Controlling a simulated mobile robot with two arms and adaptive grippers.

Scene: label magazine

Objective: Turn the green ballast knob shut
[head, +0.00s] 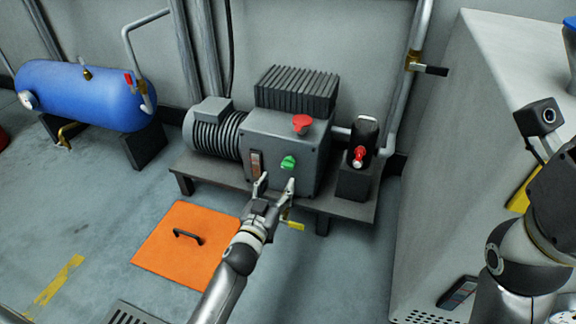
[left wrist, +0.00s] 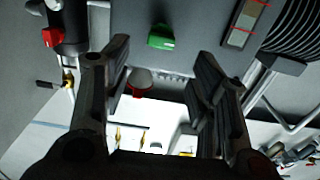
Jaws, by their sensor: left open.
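The green ballast knob (head: 288,162) sits on the front face of the grey pump housing (head: 262,134). In the left wrist view the green knob (left wrist: 161,37) shows beyond the fingertips, roughly between them. My left gripper (head: 275,184) is open and empty, just in front of and below the knob, apart from it. In the left wrist view its two fingers (left wrist: 160,75) stand wide apart. The arm at the right edge of the head view is mine; its gripper fingers do not show.
A sight glass (head: 256,163) is left of the knob, and a red knob (head: 302,123) is on top of the pump. A yellow-handled valve (head: 292,225) is below my left gripper.

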